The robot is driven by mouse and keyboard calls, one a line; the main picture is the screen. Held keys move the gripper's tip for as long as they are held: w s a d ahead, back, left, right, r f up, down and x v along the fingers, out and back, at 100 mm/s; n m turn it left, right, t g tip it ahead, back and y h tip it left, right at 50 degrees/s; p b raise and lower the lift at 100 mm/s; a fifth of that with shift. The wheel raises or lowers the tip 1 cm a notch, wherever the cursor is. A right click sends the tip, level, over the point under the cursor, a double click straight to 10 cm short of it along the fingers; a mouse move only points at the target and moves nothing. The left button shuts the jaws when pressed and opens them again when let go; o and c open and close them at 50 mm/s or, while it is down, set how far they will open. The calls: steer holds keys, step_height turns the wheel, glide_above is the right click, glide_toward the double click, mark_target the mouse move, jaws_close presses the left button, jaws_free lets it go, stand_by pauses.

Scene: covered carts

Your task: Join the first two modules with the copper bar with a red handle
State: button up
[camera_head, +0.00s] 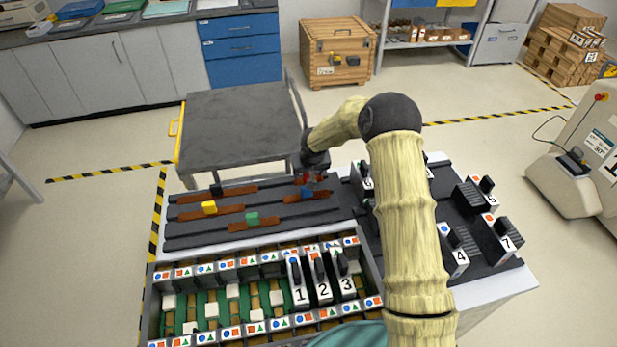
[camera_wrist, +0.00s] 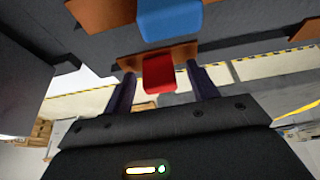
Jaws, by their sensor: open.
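Modules 1 (camera_head: 299,293), 2 (camera_head: 320,288) and 3 (camera_head: 346,284) stand upright side by side in the right part of the rack (camera_head: 155,312). The copper bar with a red handle (camera_wrist: 158,75) lies at the dark bar holder (camera_head: 290,228); in the head view only a little red shows under my gripper (camera_head: 310,179). In the wrist view my gripper (camera_wrist: 163,88) is open, with one finger on each side of the red handle. Whether the fingers touch it cannot be told. A blue-handled copper bar (camera_wrist: 170,22) lies close beside it.
Copper bars with yellow (camera_head: 209,208), green (camera_head: 252,218) and dark (camera_head: 217,190) handles lie left of my gripper. Modules 4 (camera_head: 457,258), 5 (camera_head: 488,201) and 7 (camera_head: 505,240) stand at the right, partly behind my arm. A grey cart (camera_head: 240,125) stands behind.

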steer(key=c, duration=1.1)
steer(key=shift+r, duration=0.15)
step_height(320, 180, up, 10)
steer(key=shift+f+b, duration=0.1)
steer(key=shift+b, duration=0.25)
